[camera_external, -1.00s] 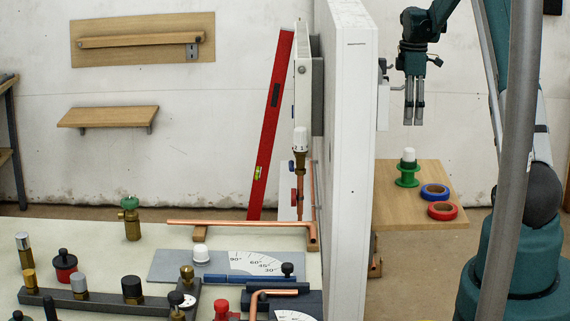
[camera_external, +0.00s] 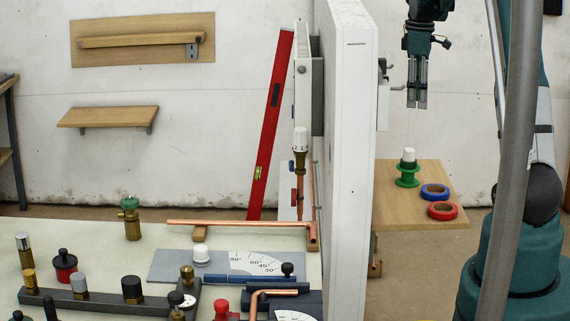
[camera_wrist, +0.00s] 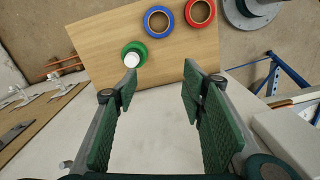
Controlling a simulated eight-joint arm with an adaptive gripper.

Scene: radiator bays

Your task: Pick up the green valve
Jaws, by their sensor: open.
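A brass valve with a green top (camera_external: 131,217) stands upright on the pale workbench at the left, on the other side of a tall white panel from my gripper. A green spool-like piece with a white cap (camera_external: 407,174) stands on a small wooden table right of the panel. It also shows in the wrist view (camera_wrist: 134,52), beyond my fingertips. My gripper (camera_external: 417,105) hangs fingers down above that small table, well clear of it. In the wrist view my gripper (camera_wrist: 160,79) is open, with nothing between its fingers. The brass valve is not seen there.
The white panel (camera_external: 347,160) stands between workbench and small table (camera_external: 415,208). A blue ring (camera_external: 434,192) and a red ring (camera_external: 442,211) lie by the spool. A copper pipe (camera_external: 245,223), gauge plates and several knobs crowd the workbench. A red level (camera_external: 271,120) leans on the wall.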

